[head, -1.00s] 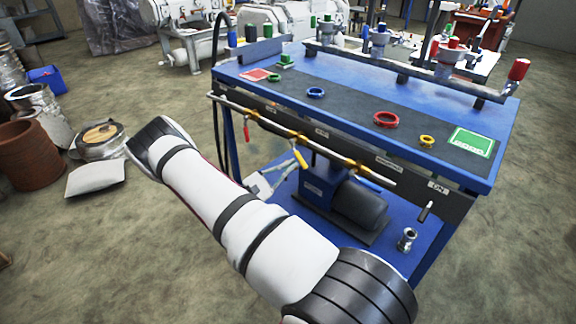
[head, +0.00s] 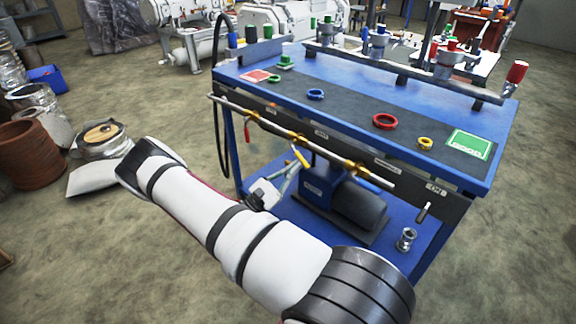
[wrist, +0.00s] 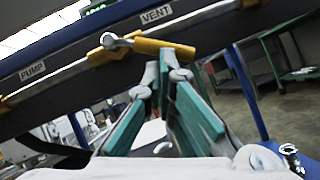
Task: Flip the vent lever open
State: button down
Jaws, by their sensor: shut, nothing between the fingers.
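The vent lever (head: 301,157) is a yellow handle on the front pipe of the blue bench. In the head view it hangs down and slants to the right. In the wrist view the yellow lever (wrist: 165,47) sits below the VENT label (wrist: 157,15). My gripper (wrist: 167,68) is shut and empty, with its teal-padded fingers pointing up at the lever. Its tips are just below the lever's yellow end; I cannot tell whether they touch. In the head view the gripper (head: 292,172) is small, below and left of the lever.
The pipe (head: 272,127) runs along the bench front, with a red lever (head: 247,135) to the left. A PUMP label (wrist: 32,70) is left of VENT. A dark motor (head: 357,205) stands on the blue lower shelf, with a metal fitting (head: 406,239) to its right.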

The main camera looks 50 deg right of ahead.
jog(key=shift+s+r+n+t+h+p, duration=0.3)
jog(key=shift+n+t+p, duration=0.15)
jog(key=shift+n+t, duration=0.6)
jog(key=shift+s+r+n+t+h+p, duration=0.35)
jog(key=shift+n+t, duration=0.35)
jog(key=shift+n, duration=0.65)
jog(key=shift+s+r+n+t+h+p, duration=0.15)
jog(key=shift+s+n+t+h+p, duration=0.25)
jog(key=shift+n+t, duration=0.65)
jog(key=shift+s+r+n+t+p, duration=0.15)
jog(key=shift+n+t+p, duration=0.3)
jog(key=shift+n, duration=0.6)
